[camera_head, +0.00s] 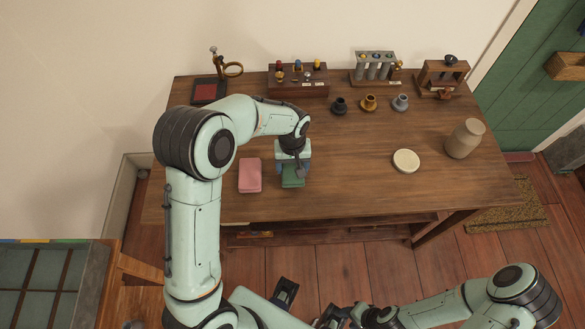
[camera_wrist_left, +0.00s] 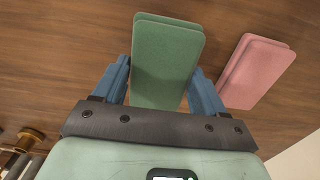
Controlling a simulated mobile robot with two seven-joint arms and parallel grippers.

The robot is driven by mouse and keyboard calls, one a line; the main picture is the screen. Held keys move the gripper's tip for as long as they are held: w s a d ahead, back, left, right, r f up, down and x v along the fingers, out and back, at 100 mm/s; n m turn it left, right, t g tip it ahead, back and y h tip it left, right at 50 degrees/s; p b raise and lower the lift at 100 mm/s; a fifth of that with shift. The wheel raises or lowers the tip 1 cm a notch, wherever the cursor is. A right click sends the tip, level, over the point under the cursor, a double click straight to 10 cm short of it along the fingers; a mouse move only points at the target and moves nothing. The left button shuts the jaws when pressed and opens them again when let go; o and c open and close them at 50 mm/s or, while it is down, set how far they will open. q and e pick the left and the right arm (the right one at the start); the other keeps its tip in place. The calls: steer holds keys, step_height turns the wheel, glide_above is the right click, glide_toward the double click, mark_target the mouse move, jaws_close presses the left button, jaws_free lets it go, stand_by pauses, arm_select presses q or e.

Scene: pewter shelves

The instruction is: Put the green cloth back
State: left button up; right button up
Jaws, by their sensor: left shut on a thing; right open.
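The folded green cloth (camera_head: 292,182) is at the front left part of the wooden table. In the left wrist view the green cloth (camera_wrist_left: 168,60) lies between the two blue fingers. My left gripper (camera_head: 292,170) points down and is shut on it; the same gripper (camera_wrist_left: 162,80) fills the lower part of the wrist view. I cannot tell whether the cloth touches the table. My right gripper (camera_head: 309,302) is open and low at the bottom of the head view, in front of the table and away from the cloth.
A folded pink cloth (camera_head: 250,175) lies close left of the green one. A white round disc (camera_head: 406,161) and a beige jar (camera_head: 465,138) stand at right. Small pots (camera_head: 369,103), a tool rack (camera_head: 298,82) and a tube stand (camera_head: 374,68) line the back. The table's middle (camera_head: 345,150) is clear.

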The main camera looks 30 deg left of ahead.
mark_target(292, 167)
arm_select(q)
steer(key=shift+f, duration=1.05)
steer(key=shift+f, duration=0.15)
steer(key=o, duration=1)
steer(key=shift+r, duration=0.2)
step_height(292, 167, up, 12)
steer(key=shift+f+p, duration=0.1)
steer(key=shift+p, duration=0.4)
